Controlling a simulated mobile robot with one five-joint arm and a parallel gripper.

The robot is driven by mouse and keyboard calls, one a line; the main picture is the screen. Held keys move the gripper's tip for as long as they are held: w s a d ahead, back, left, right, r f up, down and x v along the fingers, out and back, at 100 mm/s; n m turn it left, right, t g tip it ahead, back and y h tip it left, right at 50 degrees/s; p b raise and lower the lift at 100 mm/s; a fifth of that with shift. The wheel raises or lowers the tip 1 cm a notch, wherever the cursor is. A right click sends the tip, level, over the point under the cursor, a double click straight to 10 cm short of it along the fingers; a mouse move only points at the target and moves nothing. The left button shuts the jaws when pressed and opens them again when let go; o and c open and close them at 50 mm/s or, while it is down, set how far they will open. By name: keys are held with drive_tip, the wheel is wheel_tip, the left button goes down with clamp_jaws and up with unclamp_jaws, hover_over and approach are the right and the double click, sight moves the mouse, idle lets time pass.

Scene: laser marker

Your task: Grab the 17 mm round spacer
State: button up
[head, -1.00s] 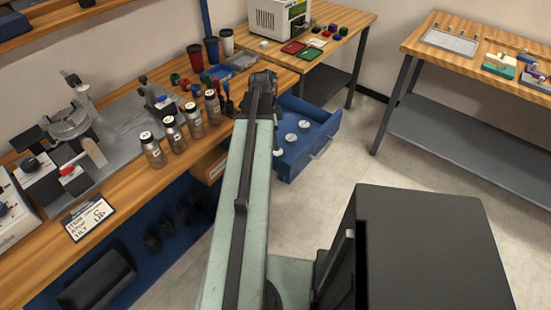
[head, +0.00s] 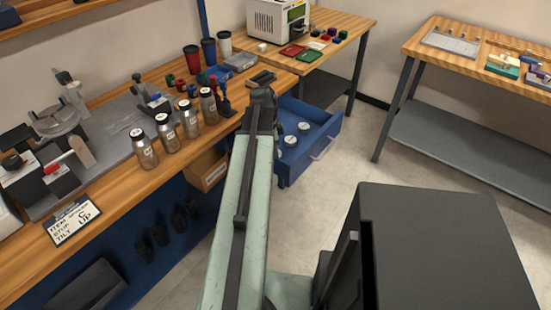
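No piece can be made out for sure as the 17 mm round spacer. Two small round pale pieces lie in the open blue drawer (head: 325,147), one farther back (head: 304,127) and one nearer (head: 290,140). They are too small to read any size. My gripper (head: 262,95) is at the far end of my pale green arm, left of the drawer in the picture, near the bench edge. My arm hides the drawer's left part.
The wooden bench (head: 110,215) on the left carries several metal bottles (head: 166,132), cups and a signboard (head: 73,219). A small wooden drawer (head: 205,170) sits under its edge. A second table (head: 345,22) holds a white machine (head: 278,22). Floor right of the blue drawer is clear.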

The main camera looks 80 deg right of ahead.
clamp_jaws()
wheel_tip(320, 180, up, 10)
drive_tip(key=p, duration=1)
drive_tip(key=shift+r, duration=0.15)
